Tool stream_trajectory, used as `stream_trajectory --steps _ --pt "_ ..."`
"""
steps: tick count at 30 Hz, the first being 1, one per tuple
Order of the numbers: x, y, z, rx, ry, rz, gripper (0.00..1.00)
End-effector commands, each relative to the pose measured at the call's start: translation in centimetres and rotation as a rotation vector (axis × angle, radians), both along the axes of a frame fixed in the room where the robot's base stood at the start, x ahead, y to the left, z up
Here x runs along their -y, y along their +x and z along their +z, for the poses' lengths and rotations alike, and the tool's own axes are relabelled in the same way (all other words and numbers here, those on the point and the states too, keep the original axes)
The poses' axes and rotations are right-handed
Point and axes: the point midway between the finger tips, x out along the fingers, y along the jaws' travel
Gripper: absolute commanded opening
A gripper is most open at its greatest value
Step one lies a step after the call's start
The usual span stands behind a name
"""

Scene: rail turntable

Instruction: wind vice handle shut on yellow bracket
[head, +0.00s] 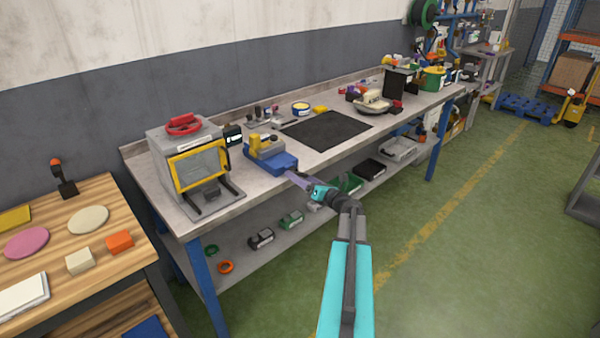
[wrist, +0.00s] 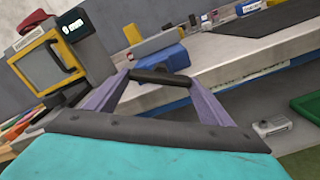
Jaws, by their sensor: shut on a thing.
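The blue vice (head: 277,162) sits at the front edge of the workbench, with the yellow bracket (head: 264,143) at its upper part. In the wrist view the vice (wrist: 163,61) is just beyond my fingertips and the yellow bracket (wrist: 170,35) shows above it. My gripper (head: 292,176) reaches the front of the vice. In the wrist view its two purple fingers are shut on the dark vice handle (wrist: 160,76), which lies across between the tips. How tightly the jaws sit on the bracket cannot be told.
A grey machine with a yellow-framed window (head: 197,164) stands left of the vice. A black mat (head: 326,130) lies to its right. The bench (head: 228,210) has a lower shelf with small parts and bins. Open green floor (head: 460,260) lies in front.

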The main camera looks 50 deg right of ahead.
Motion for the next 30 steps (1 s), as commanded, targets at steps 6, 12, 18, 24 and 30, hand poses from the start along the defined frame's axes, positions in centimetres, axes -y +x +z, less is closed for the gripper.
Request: stream_trajectory --steps 6,12,18,24,30 --pt "-0.01 0.13 0.74 0.017 0.206 0.0 0.53" --pt "-0.09 0.14 0.81 0.031 0.396 0.001 0.53" --pt "-0.17 0.15 0.87 0.045 0.584 0.001 0.53" --pt "-0.22 0.15 0.83 0.057 0.755 0.002 0.53" --pt "-0.25 0.15 0.78 0.066 0.882 0.003 0.53"
